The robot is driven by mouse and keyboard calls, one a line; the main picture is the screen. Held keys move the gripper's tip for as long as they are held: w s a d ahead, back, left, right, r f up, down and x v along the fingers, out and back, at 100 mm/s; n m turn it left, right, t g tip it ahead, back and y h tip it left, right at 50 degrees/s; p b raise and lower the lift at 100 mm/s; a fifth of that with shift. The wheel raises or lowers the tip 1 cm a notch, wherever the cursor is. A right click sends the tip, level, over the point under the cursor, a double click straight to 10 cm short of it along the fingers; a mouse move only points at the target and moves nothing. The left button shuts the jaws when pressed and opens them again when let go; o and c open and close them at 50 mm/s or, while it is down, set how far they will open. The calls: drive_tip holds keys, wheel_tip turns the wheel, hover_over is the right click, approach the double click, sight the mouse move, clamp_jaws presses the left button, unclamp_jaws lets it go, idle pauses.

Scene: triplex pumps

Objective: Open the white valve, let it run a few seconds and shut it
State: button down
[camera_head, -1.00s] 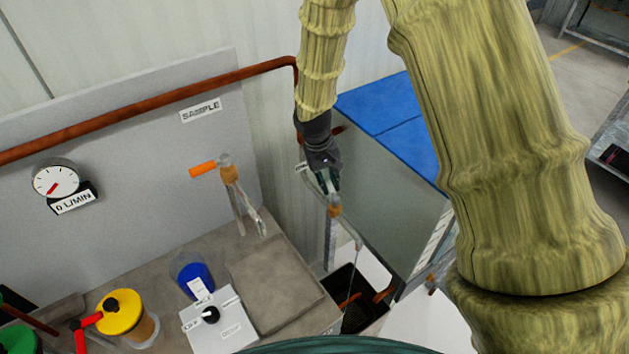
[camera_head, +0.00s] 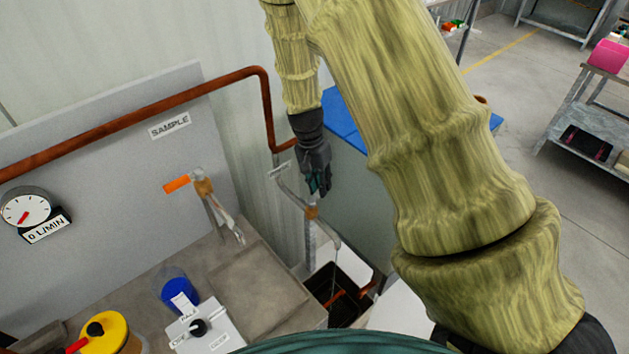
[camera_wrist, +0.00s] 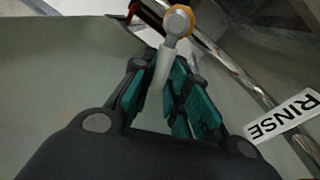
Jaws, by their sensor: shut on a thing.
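The white valve is the tap with the RINSE label, at the end of the copper pipe. Its brass body (camera_head: 311,212) shows in the head view just below my gripper (camera_head: 319,187). In the wrist view my gripper (camera_wrist: 170,100) is shut on the white valve handle (camera_wrist: 163,66), which lies between the teal finger pads. The valve's orange-brass and grey end (camera_wrist: 178,22) is just beyond the fingertips. A thin pale line runs down from the spout (camera_head: 328,236) toward the dark basin (camera_head: 345,283); it looks like a thin stream of water.
A second tap with an orange handle (camera_head: 177,184) is on the SAMPLE panel (camera_head: 110,160). A round gauge (camera_head: 25,209) marked L/MIN is at the left. A blue container (camera_head: 178,289), a small white box (camera_head: 207,333) and a yellow-topped jar (camera_head: 104,333) stand on the bench.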

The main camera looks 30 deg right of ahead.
drive_tip(key=shift+s+d+m+y+p, duration=0.15)
drive_tip(key=shift+s+d+m+p, duration=0.2)
drive_tip(key=shift+m, duration=0.65)
drive_tip(key=shift+s+d+m+y+p, duration=0.15)
drive_tip(key=shift+s+m, duration=0.3)
drive_tip(key=shift+m, duration=0.55)
drive_tip(key=shift+a, duration=0.15)
drive_tip(key=c, duration=1.4)
unclamp_jaws()
drive_tip(key=r, duration=0.4)
drive_tip(key=w+r, duration=0.1)
drive_tip(key=r, duration=0.3)
drive_tip(key=w+r, duration=0.1)
drive_tip(key=r, duration=0.2)
drive_tip(key=shift+w+a+r, duration=0.15)
drive_tip(key=shift+r, duration=0.25)
